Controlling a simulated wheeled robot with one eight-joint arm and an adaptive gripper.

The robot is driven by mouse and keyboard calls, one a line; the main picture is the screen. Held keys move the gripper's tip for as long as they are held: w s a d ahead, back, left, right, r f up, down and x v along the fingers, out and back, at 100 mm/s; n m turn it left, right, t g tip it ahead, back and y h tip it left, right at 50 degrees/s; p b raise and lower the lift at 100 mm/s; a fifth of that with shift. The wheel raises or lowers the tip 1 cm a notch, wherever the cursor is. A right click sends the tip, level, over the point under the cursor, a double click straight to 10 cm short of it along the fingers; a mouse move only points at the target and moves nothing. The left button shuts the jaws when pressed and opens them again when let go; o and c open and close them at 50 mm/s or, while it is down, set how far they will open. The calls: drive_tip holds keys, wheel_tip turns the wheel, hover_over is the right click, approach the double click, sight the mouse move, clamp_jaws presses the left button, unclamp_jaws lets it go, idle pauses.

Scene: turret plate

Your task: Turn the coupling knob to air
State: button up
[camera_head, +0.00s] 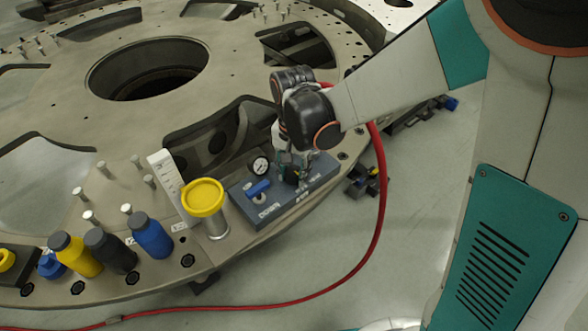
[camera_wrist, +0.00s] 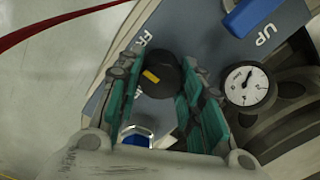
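The coupling knob (camera_wrist: 160,76) is round and black with a yellow mark, on a blue-grey panel (camera_head: 262,210). In the wrist view it sits between the two teal-padded fingers of my gripper (camera_wrist: 158,72). The fingers stand apart, one on each side of the knob. The right finger is very close to it; I cannot tell whether it touches. In the head view my gripper (camera_head: 291,174) points down over the panel's right part and mostly hides the knob. Lettering beside the knob is partly covered by the left finger, so the full label cannot be read.
A blue lever (camera_head: 258,188) and a round gauge (camera_head: 259,166) are on or near the panel, left of my gripper. A yellow-topped cylinder (camera_head: 204,200) and several bottles stand farther left on the plate. A red hose (camera_head: 378,200) runs past the right side to the floor.

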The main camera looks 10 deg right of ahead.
drive_tip(key=shift+n, duration=0.3)
drive_tip(key=n, duration=0.3)
drive_tip(key=shift+n, duration=0.4)
drive_tip(key=n, duration=0.4)
drive_tip(key=shift+a+n, duration=0.1)
drive_tip(key=shift+n, duration=0.2)
drive_tip(key=n, duration=0.4)
drive_tip(key=shift+a+n, duration=0.1)
drive_tip(key=shift+n, duration=2.3)
drive_tip(key=o, duration=1.1)
drive_tip(key=shift+c, duration=0.2)
